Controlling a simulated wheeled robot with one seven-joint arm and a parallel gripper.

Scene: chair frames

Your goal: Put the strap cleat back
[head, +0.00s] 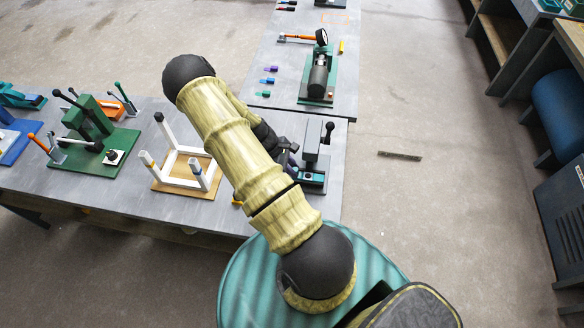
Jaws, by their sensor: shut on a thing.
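My gripper (287,152) is at the right end of the grey bench, close to the left side of a grey clamp-like device (314,150) with a black-knobbed lever. My arm hides most of the gripper. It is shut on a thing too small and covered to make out. I cannot clearly identify the strap cleat in this view. A white chair frame (181,152) with upright legs stands on a tan board (168,180) left of my arm. Whether the gripper touches the device cannot be told.
A green fixture (93,125) with levers stands on the bench (135,190) further left, near orange and blue fixtures. A second bench (262,60) at the back holds a green-based device (318,85) and small coloured pieces. A flat bar (399,155) lies on open floor at right.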

